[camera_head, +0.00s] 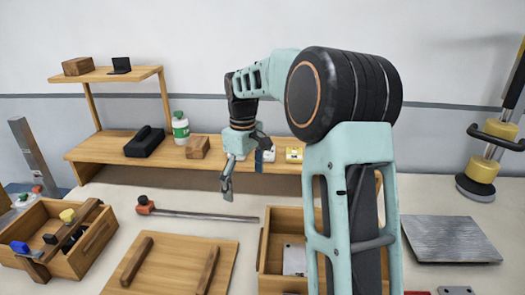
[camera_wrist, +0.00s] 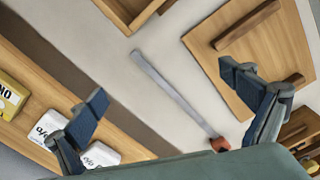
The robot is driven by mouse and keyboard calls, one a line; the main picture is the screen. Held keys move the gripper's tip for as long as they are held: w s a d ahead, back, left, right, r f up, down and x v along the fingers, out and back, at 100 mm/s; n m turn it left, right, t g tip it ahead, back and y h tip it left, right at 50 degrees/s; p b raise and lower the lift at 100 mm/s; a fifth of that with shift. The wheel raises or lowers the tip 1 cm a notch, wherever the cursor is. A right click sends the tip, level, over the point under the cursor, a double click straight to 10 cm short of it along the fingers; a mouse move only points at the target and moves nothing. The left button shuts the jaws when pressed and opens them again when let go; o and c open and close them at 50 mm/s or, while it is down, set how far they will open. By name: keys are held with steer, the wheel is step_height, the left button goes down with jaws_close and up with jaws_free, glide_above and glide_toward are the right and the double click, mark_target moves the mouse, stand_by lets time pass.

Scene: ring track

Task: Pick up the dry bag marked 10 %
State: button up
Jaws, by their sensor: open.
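Two small white packets with dark lettering that includes a % sign lie on the wooden shelf. In the wrist view one white packet (camera_wrist: 48,128) is beside my left finger and the other white packet (camera_wrist: 102,154) is partly hidden behind my gripper body. I cannot read a 10 on either. In the head view a white packet (camera_head: 272,157) shows just right of the fingers. My gripper (camera_head: 246,172) is open with nothing between its fingers, pointing down in front of the shelf edge. The wrist view shows both gripper fingers (camera_wrist: 164,86) spread apart.
A yellow packet (camera_head: 294,154) is right of the white ones. A green-white bottle (camera_head: 180,127), wooden block (camera_head: 198,147) and black case (camera_head: 145,141) stand left on the shelf. A clamp bar (camera_head: 200,215), board (camera_head: 175,262) and toolbox (camera_head: 95,245) lie on the bench.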

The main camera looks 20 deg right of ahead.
steer(key=w+d+f+n+y+p, duration=0.1)
steer(key=w+d+y, duration=0.2)
steer(key=t+y+b, duration=0.1)
steer(key=t+y, duration=0.5)
steer(key=t, duration=0.3)
glide_toward(266, 153)
steer(key=shift+g, duration=0.3)
steer(key=x, duration=0.3)
steer(key=w+p+x, duration=0.1)
steer(key=x, duration=0.2)
steer(key=d+x, duration=0.1)
steer(key=x, duration=0.3)
steer(key=shift+w+r+p, duration=0.2)
steer(key=shift+w+p, duration=0.1)
steer(key=shift+w, duration=0.05)
steer(key=c, duration=1.2)
steer(key=shift+c, duration=0.2)
